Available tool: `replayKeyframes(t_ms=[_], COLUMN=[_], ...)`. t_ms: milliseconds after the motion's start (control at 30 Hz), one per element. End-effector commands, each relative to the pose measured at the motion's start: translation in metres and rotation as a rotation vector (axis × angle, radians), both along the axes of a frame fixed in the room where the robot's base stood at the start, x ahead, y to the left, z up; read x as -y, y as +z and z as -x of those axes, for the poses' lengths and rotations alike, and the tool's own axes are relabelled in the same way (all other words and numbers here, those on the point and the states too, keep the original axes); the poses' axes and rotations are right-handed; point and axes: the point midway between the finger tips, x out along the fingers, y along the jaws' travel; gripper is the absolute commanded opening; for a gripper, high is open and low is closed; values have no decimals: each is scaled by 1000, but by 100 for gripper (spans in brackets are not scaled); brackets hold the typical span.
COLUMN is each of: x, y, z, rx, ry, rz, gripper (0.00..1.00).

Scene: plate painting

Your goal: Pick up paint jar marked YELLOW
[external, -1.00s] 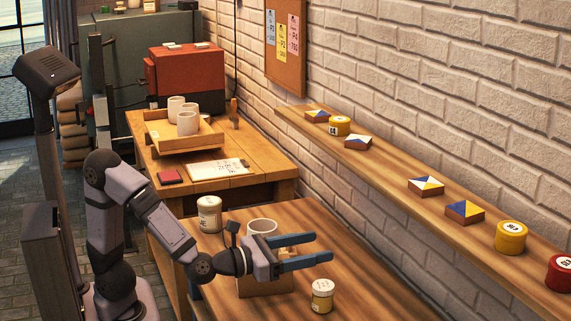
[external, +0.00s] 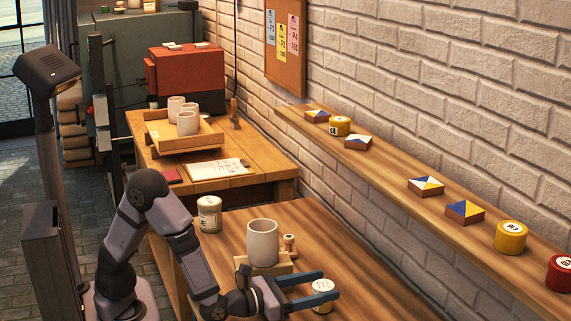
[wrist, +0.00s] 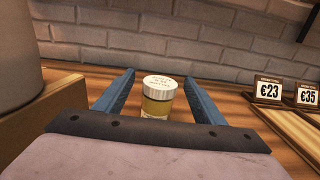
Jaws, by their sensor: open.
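A small jar (external: 323,287) with a white lid and a yellow body stands upright on the wooden bench. In the wrist view the same jar (wrist: 159,88) is centred between my two blue fingers. The print on its lid is too small to read. My gripper (external: 330,284) is open, low over the bench, with one finger on each side of the jar. I see gaps beside the jar in the wrist view, so it is not clamped. The palm edge hides the jar's lower part there.
A larger white-lidded jar (external: 209,214) stands farther back. A wall shelf (external: 390,182) holds tiles and jars. Price signs (wrist: 268,90) stand at right.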

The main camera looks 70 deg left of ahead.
Motion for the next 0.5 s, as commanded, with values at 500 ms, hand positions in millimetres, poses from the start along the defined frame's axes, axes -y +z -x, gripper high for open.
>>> replayKeyframes(t_ms=[500], x=[1], y=[-1], z=[-45], rx=[-1], ry=[0], rz=[-1], gripper=[63])
